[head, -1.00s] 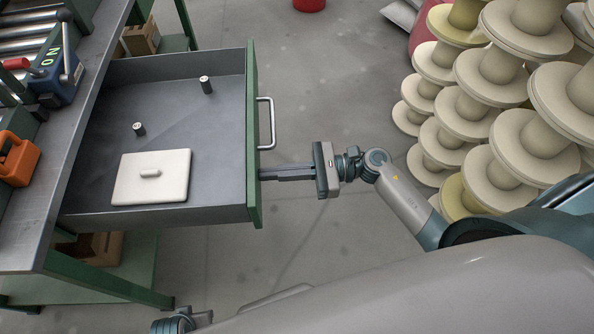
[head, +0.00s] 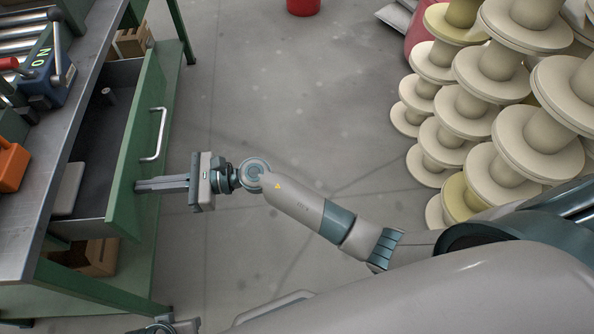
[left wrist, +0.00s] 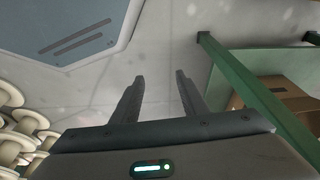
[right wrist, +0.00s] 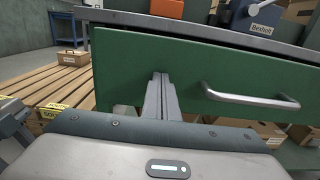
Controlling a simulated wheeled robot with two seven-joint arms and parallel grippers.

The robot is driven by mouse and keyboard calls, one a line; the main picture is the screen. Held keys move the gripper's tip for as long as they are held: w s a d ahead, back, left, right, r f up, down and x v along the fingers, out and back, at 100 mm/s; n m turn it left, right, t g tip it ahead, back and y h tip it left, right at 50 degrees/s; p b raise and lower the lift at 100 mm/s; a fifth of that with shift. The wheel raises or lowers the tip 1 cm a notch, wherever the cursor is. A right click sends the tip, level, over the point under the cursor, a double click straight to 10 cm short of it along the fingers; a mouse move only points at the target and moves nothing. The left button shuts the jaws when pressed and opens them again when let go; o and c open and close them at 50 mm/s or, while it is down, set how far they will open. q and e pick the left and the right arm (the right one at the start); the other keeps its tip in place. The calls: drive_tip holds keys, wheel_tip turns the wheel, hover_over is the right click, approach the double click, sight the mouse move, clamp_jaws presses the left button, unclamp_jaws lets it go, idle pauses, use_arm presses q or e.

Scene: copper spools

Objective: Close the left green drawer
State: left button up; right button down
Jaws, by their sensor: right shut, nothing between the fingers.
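The green drawer (head: 141,150) under the workbench stands partly open in the head view. Its front carries a metal handle (head: 155,135). Inside show part of a pale lidded plate (head: 68,188) and a small metal cylinder (head: 108,96). My right gripper (head: 138,186) is shut and empty, its fingertips at the drawer front, nearer than the handle. In the right wrist view the fingers (right wrist: 160,80) meet the green front left of the handle (right wrist: 250,98). My left gripper (left wrist: 155,78) is open and empty in the left wrist view, over the floor near a green table leg.
The workbench top (head: 60,150) bears a blue vise-like device (head: 50,75) and an orange item (head: 12,165). Cardboard boxes (head: 98,257) sit below. Stacks of cream spools (head: 500,120) stand at the right.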

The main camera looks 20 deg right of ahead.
sight(128, 189)
drive_tip(key=x, duration=0.5)
drive_tip(key=shift+a+b, duration=0.15)
drive_tip(key=shift+b, duration=0.25)
drive_tip(key=b+x, duration=0.2)
drive_tip(key=x, duration=0.8)
drive_tip(key=shift+f, duration=0.1)
drive_tip(key=shift+w+a, duration=0.15)
drive_tip(key=shift+a, duration=0.1)
use_arm(q)
drive_tip(key=d, duration=0.1)
drive_tip(key=w+d+r+t, duration=0.1)
drive_tip(key=w+d+t+h, duration=0.1)
drive_tip(key=shift+d+r, duration=0.4)
use_arm(e)
drive_tip(key=shift+r, duration=0.25)
use_arm(q)
drive_tip(key=shift+s, duration=0.1)
use_arm(e)
drive_tip(key=shift+a+r, duration=0.1)
